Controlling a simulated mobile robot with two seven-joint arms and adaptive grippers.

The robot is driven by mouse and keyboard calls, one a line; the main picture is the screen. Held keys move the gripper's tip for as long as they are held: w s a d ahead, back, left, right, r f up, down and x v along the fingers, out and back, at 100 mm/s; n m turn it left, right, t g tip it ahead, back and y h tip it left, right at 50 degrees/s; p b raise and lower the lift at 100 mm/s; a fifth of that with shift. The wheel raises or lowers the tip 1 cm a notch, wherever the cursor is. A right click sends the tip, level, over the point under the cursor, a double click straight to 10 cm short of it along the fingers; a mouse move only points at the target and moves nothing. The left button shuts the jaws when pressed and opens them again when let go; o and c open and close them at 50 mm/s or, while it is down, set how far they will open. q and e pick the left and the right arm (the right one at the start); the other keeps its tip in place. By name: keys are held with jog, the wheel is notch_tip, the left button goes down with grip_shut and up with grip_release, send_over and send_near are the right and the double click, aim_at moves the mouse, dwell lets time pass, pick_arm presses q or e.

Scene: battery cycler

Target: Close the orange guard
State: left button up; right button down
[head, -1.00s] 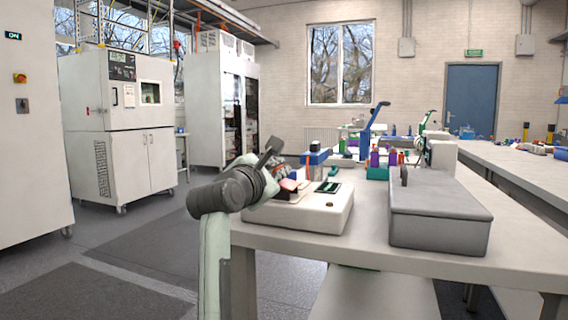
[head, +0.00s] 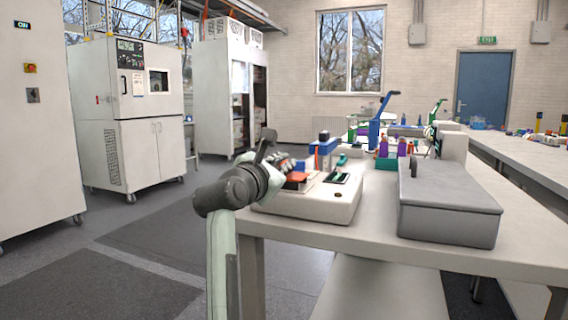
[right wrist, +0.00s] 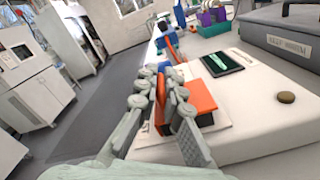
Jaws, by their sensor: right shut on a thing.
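The orange guard (right wrist: 201,95) shows as an orange panel on top of a white bench unit in the right wrist view. In the head view a small part of the guard (head: 297,177) shows beside my right gripper (head: 288,166). In the right wrist view my right gripper (right wrist: 162,90) has its jointed fingers on both sides of an orange strip of the guard and is shut on it. The fingers hide part of the guard, and I cannot tell its exact angle. My left gripper is not in view.
The white unit (head: 305,207) also carries a dark display (right wrist: 222,62) and a brown round knob (right wrist: 286,97). A grey lidded case (head: 447,220) stands right of it on the bench. Blue, purple and green items stand behind. Open floor lies left of the bench.

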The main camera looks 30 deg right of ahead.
jog(key=c, duration=1.9)
grip_release()
jog(key=v, duration=1.2)
jog(key=shift+s, duration=0.1)
